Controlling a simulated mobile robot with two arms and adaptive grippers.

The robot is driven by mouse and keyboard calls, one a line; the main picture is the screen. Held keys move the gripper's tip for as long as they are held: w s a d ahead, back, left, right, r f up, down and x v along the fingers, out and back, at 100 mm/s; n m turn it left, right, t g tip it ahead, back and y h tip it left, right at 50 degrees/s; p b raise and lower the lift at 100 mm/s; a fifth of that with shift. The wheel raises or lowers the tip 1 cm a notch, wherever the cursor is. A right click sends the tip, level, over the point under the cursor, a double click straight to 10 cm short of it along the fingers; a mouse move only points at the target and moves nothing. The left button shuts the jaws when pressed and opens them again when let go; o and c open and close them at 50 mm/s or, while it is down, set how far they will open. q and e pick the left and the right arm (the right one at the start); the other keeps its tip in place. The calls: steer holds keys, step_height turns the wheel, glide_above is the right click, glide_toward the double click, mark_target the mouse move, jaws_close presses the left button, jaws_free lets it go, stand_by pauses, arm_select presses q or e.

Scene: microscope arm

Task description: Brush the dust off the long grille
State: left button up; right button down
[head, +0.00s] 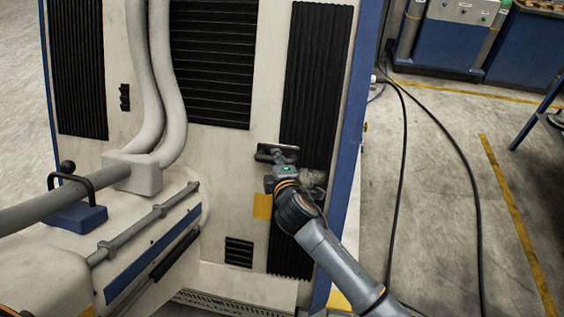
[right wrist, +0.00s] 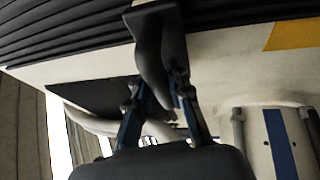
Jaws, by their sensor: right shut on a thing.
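The long grille (head: 316,75) is a tall black ribbed panel on the right of the pale machine's front. It also runs across the top of the right wrist view (right wrist: 60,30). A greyish patch, perhaps dust, shows on it beside my right wrist. My right gripper (head: 273,160) is shut on the handle of a dark brush (head: 284,147). The brush lies across the grille's left edge at mid height; I cannot tell whether it touches. In the right wrist view the fingers (right wrist: 160,100) close around the handle (right wrist: 150,55). My arm hides part of the lower grille. My left gripper is out of view.
Other black grilles (head: 210,60) stand left of the long one, with a small vent (head: 239,252) below. Thick pale hoses (head: 165,75) and a grey pipe (head: 45,208) lie left. Black cables (head: 402,180) cross the open floor at right.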

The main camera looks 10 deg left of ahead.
steer(key=shift+s+d+f+p, duration=0.2)
steer(key=shift+d+f, duration=0.1)
steer(key=shift+d, duration=0.35)
steer(key=shift+s+d+f+p, duration=0.15)
steer(key=shift+d+f+p, duration=0.15)
steer(key=shift+d, duration=0.35)
steer(key=shift+s+d+f+p, duration=0.15)
steer(key=shift+d+f, duration=0.15)
steer(key=shift+d, duration=0.35)
